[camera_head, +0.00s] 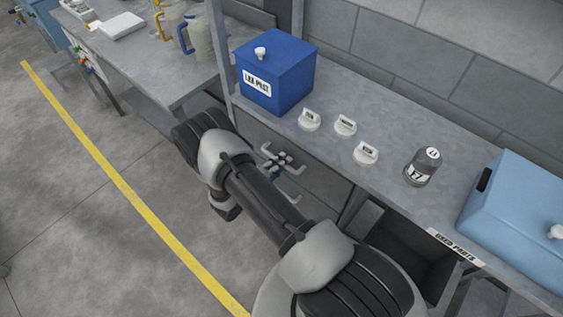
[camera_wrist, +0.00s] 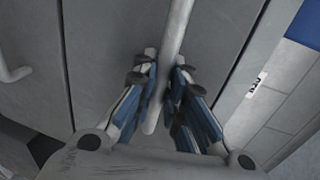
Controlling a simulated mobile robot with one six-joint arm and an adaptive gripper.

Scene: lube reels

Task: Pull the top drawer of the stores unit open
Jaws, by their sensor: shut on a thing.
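The stores unit is the grey front under the bench, and its drawer face (camera_wrist: 105,40) fills the middle of the wrist view. A pale grey bar handle (camera_wrist: 175,35) runs down between the fingers of my gripper (camera_wrist: 167,80). The blue and grey fingers are shut on this handle, one on each side. A second handle (camera_wrist: 12,73) shows at the left, apart from my gripper. In the head view pale handles (camera_head: 294,170) show beside my arm, and my arm covers much of the unit front. I cannot tell how far the drawer stands out.
On the bench (camera_head: 330,148) above stand a dark blue box (camera_head: 290,65), several white caps (camera_head: 345,125), a dark bottle (camera_head: 423,166) and a light blue case (camera_head: 520,215). A bench leg rises near the blue box. Open floor with a yellow line (camera_head: 120,185) lies at left.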

